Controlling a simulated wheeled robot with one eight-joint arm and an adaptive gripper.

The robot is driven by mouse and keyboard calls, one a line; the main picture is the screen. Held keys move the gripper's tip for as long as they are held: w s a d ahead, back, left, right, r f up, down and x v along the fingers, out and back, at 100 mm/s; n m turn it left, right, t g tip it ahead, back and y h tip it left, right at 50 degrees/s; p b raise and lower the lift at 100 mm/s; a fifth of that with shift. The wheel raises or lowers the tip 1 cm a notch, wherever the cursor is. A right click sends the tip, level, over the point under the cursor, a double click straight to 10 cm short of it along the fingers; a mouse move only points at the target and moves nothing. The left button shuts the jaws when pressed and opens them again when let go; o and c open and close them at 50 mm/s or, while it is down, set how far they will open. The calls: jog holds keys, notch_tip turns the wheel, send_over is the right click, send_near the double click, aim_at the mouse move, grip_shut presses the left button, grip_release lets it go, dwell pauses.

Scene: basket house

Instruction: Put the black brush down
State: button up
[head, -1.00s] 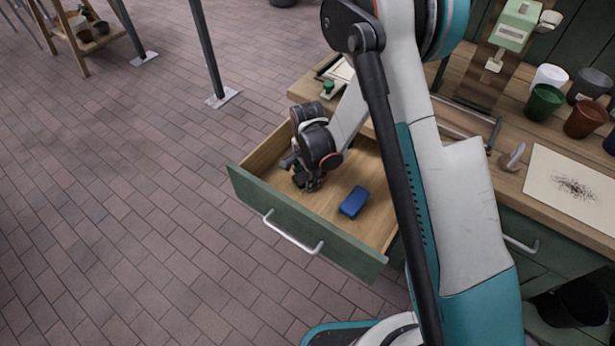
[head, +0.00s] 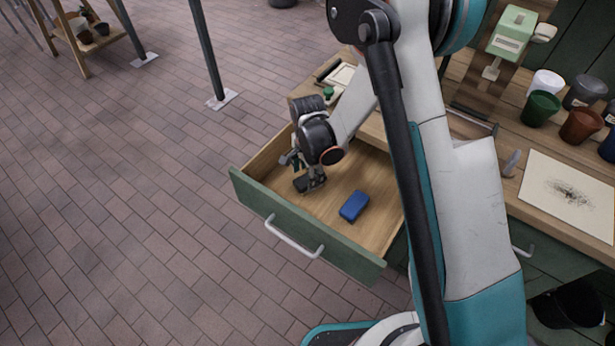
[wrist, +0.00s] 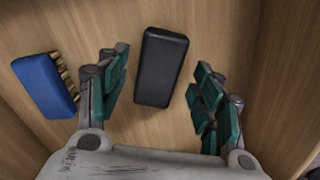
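The black brush (wrist: 161,66) lies on the wooden floor of the open drawer (head: 262,199). Its plain black back faces up in the wrist view; any bristles are hidden. My gripper (wrist: 160,75) is open, with green-padded fingers on either side of the brush and small gaps to both sides. In the head view my gripper (head: 307,172) is over the left part of the drawer, and the brush (head: 301,184) shows as a small dark shape beneath it, partly hidden by the fingers.
A blue brush (head: 354,206) with tan bristles lies in the drawer, to the right of the black brush in the head view. The drawer's green front (head: 300,227) and its side walls stand close around. The workbench holds several pots and a stained sheet (head: 568,192).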

jog(key=s+d+r+n+t+p, duration=0.1)
jog(key=s+d+r+n, duration=0.15)
jog(key=r, duration=0.65)
jog(key=s+d+r+n+t+p, duration=0.1)
jog(key=d+r, duration=0.2)
jog(key=r, duration=0.6)
jog(key=s+d+r+n+t+p, duration=0.1)
jog(key=s+d+r+n, duration=0.15)
jog(key=r, duration=0.75)
jog(key=s+d+r+n+t, duration=0.2)
jog(key=s+d+r+n, duration=0.1)
jog(key=s, duration=0.4)
jog(key=s+d+r+n+t, duration=0.2)
jog(key=s+d+r+n, duration=0.1)
jog(key=s+d, duration=0.3)
jog(key=shift+v, duration=0.95)
jog(key=shift+o, duration=0.6)
jog(key=shift+s+f, duration=0.1)
